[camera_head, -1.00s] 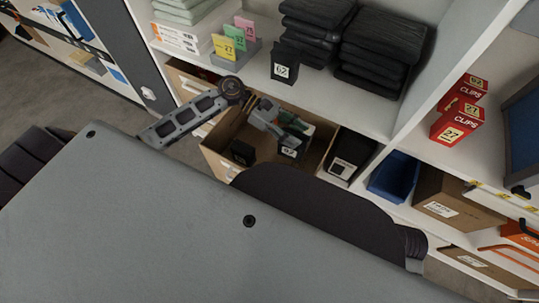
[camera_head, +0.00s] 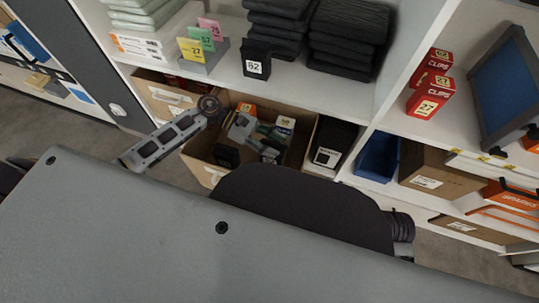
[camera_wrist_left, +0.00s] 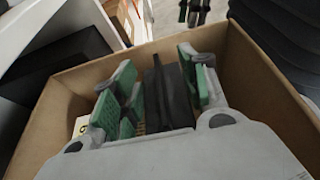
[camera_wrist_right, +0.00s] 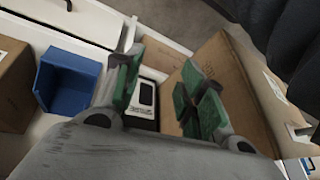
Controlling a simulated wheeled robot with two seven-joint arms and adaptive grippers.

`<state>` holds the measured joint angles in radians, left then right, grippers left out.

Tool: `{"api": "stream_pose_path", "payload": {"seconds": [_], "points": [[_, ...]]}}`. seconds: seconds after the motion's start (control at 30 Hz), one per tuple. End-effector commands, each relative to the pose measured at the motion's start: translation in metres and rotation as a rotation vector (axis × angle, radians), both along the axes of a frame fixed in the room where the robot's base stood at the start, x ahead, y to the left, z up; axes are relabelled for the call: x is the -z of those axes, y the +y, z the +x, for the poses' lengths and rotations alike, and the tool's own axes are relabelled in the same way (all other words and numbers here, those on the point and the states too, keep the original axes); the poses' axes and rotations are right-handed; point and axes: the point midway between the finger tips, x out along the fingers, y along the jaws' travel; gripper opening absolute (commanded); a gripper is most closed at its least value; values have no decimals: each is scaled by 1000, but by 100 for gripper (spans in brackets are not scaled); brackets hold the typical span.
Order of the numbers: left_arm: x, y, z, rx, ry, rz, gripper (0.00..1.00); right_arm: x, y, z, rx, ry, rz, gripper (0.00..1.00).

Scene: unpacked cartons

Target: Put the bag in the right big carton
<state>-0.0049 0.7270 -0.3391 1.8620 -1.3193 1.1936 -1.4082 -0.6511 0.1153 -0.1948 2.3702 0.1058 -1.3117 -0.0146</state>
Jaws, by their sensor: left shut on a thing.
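An open big brown carton (camera_head: 199,172) sits on the low shelf, to the right of another big carton (camera_head: 152,90). My left gripper (camera_head: 250,134) is inside the right one. The bag's lower part is hidden. My right gripper (camera_wrist_right: 163,95) is open and empty in the right wrist view, above a black box and a carton wall.
The right carton also holds black and orange boxes (camera_head: 285,122). A black box with a white label (camera_head: 330,148), a blue bin (camera_head: 376,158) and a smaller carton (camera_head: 432,172) stand to its right. The shelf above holds dark folded stacks (camera_head: 347,35) and a black labelled box (camera_head: 256,60).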

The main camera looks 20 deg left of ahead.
Motion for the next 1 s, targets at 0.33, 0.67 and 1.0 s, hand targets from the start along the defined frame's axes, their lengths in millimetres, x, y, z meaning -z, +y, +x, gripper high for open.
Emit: {"api": "stream_pose_path", "payload": {"seconds": [0.33,0.67,1.0], "points": [[34,0,0,0,-1,-1,4,24,6,2,6,-27,32,40],[35,0,0,0,-1,-1,4,24,6,2,7,-28,34,40],[66,0,0,-1,1,-2,4,41,12,7,16,-62,65,40]]}}
